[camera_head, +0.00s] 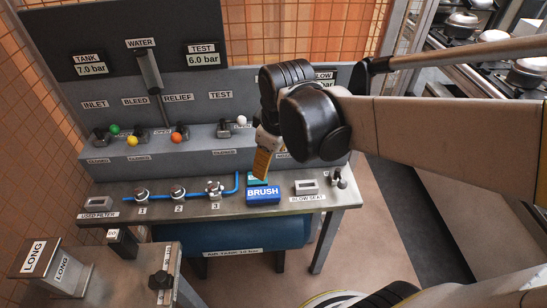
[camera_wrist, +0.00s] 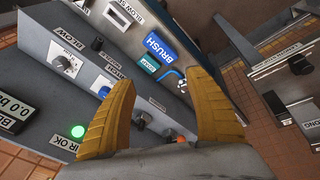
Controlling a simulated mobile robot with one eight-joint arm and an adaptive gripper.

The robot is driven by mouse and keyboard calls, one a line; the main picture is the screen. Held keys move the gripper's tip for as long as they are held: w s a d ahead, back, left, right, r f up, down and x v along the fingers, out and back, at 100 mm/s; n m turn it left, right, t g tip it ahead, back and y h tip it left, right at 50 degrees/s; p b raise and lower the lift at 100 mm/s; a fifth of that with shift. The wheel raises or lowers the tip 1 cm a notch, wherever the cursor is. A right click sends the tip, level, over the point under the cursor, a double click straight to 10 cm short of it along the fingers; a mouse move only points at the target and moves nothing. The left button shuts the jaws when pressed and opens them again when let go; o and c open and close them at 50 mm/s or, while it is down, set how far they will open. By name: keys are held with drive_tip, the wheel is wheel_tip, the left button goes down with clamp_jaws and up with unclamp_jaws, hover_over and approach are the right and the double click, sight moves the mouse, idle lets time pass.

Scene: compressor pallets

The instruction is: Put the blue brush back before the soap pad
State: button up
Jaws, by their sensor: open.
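The blue brush (camera_head: 263,195), a blue block marked BRUSH, rests on the front part of the grey bench. It also shows in the wrist view (camera_wrist: 160,48), beyond my fingertips. A small teal piece (camera_head: 257,180) lies right behind it, and in the wrist view (camera_wrist: 149,64) it sits beside the brush; I cannot tell whether this is the soap pad. My gripper (camera_head: 262,165) hangs above and just behind the brush, pointing down. In the wrist view (camera_wrist: 163,112) its two yellow fingers are wide apart with nothing between them.
A blue hose (camera_head: 237,183) with several valves runs left of the brush. A BLOW SEAT block (camera_head: 306,187) stands to its right. Behind is a grey ledge with coloured knobs (camera_head: 176,137) and an upright gauge panel (camera_head: 110,50). The bench's front edge is close to the brush.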

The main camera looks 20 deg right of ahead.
drive_tip(key=s+r+m+t, duration=0.3)
drive_tip(key=s+m, duration=0.4)
drive_tip(key=s, duration=0.1)
drive_tip(key=shift+r+m+t, duration=0.25)
drive_tip(key=shift+m+t, duration=0.05)
drive_tip(key=shift+t, duration=0.1)
